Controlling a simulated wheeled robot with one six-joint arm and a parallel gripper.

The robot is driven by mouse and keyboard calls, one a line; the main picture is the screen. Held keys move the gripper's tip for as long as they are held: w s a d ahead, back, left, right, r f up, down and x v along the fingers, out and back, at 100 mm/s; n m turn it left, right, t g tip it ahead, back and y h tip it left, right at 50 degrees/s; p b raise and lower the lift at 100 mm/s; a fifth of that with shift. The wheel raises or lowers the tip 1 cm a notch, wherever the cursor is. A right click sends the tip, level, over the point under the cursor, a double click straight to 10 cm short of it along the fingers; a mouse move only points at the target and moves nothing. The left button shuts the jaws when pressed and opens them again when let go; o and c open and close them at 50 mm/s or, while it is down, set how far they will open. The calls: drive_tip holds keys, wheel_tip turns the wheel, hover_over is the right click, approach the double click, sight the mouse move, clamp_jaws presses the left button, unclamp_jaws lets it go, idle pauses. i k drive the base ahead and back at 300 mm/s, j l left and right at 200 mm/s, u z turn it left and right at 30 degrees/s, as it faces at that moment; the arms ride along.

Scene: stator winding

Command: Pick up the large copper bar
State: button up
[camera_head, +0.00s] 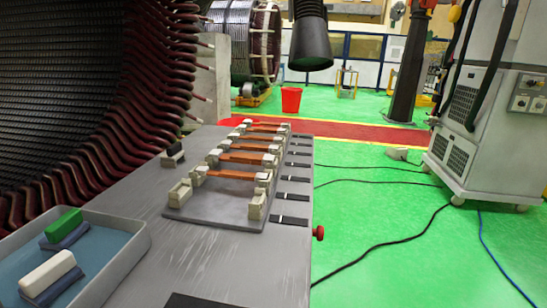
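Several copper bars lie crosswise in a row on a grey fixture plate (212,207), their ends at pale blocks. The nearest copper bar (232,175) is in front, with another copper bar (246,157) behind it and more farther back. I cannot tell from their size in the picture which one is the large bar. The front pair of blocks, left block (180,193) and right block (257,204), has no bar across it. No gripper fingers show. A dark tapered cylinder (310,40) hangs at the top; I cannot tell whether it is part of me.
The grey table (255,262) bears the fixture, a tray (118,262) with green and white blocks, and dark labels. The large stator (85,90) rises close on the left. A wheeled cabinet (490,120) stands right; cables cross the green floor. A red bucket (291,99) is behind.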

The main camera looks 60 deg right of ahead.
sight(238, 157)
drive_tip(key=z, duration=1.4)
